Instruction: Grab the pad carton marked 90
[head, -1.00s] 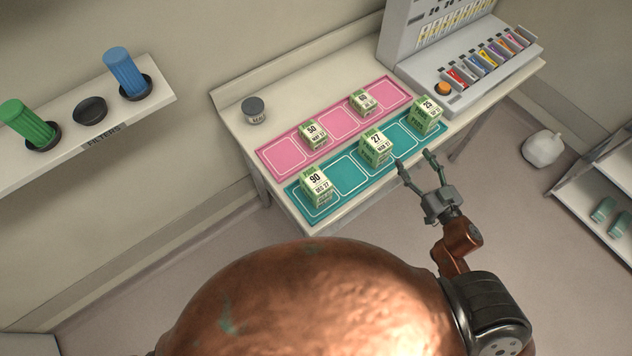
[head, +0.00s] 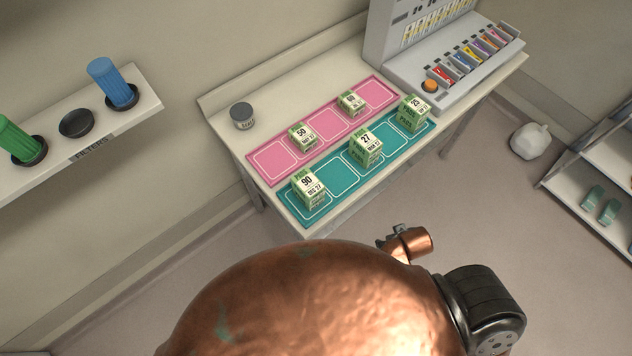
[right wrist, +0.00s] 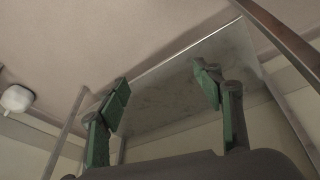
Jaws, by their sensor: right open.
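The pad carton marked 90 (head: 308,191) is a green and white box. It stands on the front left square of the teal mat (head: 345,181). The cartons marked 27 (head: 366,147) and 25 (head: 414,113) stand farther right on the same mat. My right gripper (right wrist: 165,85) is open and empty in the right wrist view, with a table underside beyond its fingers. My left gripper is not in view.
A pink mat (head: 272,160) behind holds a carton marked 50 (head: 302,136) and another carton (head: 351,103). A dark jar (head: 242,116) stands at the table's back left. A grey device (head: 440,60) fills the right end. A filter shelf (head: 135,115) is at left.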

